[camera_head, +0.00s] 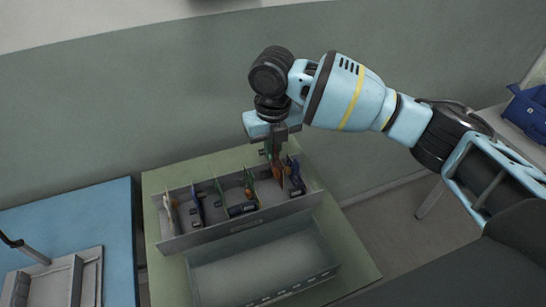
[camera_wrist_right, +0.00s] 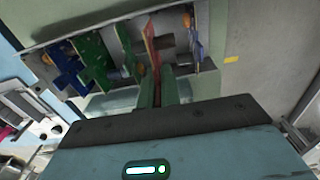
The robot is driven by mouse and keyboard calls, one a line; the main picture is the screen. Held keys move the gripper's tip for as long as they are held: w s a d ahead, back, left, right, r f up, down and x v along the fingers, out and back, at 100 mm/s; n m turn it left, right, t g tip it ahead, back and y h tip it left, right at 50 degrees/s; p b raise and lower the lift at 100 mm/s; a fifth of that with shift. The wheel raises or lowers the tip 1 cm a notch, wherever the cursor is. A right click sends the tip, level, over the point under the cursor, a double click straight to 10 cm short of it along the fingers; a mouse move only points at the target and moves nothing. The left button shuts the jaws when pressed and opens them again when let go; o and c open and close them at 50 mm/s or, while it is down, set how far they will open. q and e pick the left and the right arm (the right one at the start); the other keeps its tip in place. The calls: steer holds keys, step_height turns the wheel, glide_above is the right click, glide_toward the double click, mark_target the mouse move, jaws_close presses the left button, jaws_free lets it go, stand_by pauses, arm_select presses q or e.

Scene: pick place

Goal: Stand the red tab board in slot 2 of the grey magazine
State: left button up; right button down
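The red tab board (camera_head: 276,166) stands upright in the rear grey box, near its right end. It also shows in the right wrist view (camera_wrist_right: 151,42). My right gripper (camera_head: 274,150) points down over it. In the right wrist view the two fingers (camera_wrist_right: 160,88) are close together with the board's edge between them, and they look shut on it. The rear grey box (camera_head: 242,228) is long and holds several upright boards. In front of it is an empty grey box (camera_head: 265,267) with marks along its front wall. I cannot tell which is the magazine. My left gripper is not in view.
A blue board (camera_head: 296,172) stands close to the right of the red one, and a green board (camera_head: 249,182) stands to its left. A blue table (camera_head: 100,220) at the left carries a grey fixture (camera_head: 62,282). A wall is behind.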

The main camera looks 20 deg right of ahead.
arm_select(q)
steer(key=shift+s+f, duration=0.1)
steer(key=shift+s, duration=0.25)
arm_select(e)
steer(key=shift+r, duration=0.2)
steer(key=shift+r, duration=0.25)
steer(key=shift+r+p, duration=0.7)
steer(key=shift+r, duration=0.3)
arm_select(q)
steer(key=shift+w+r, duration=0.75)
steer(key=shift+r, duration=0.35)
